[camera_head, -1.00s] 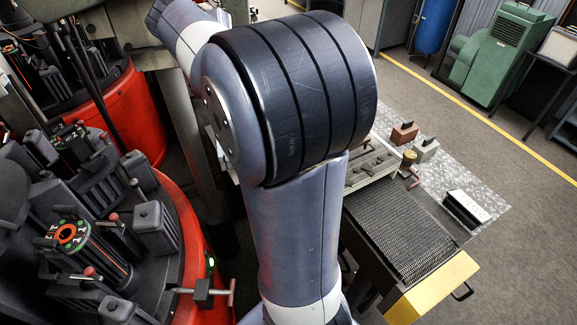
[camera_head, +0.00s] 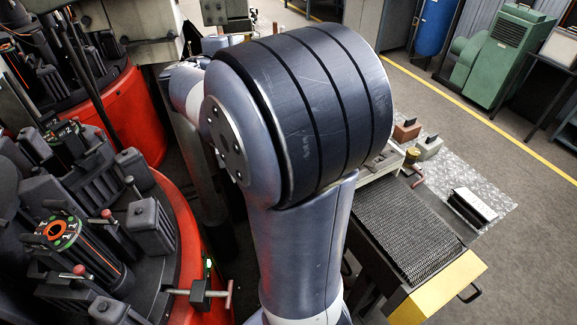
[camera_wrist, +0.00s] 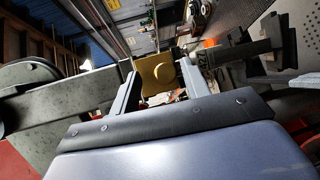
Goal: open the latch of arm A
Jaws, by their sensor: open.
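My gripper (camera_wrist: 160,88) shows in the wrist view with its two grey fingers apart. A yellow-brass plate with a curved mark (camera_wrist: 155,75) appears between and beyond the fingers; I cannot tell whether they touch it. A dark clamp-like part (camera_wrist: 262,50) stands to the right of the fingers. In the head view, a red round mould carousel (camera_head: 185,215) with several dark moulds and red-knobbed levers (camera_head: 79,270) fills the left. A T-handled screw (camera_head: 205,293) sits on its rim. I cannot tell which part is arm A or its latch. My gripper is hidden in the head view.
A second red carousel (camera_head: 135,115) stands behind at the upper left. A bench with a ribbed dark mat (camera_head: 405,230) and a yellow end (camera_head: 440,288) stands to the right of my arm. A dark grey panel (camera_wrist: 60,120) is close at left in the wrist view.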

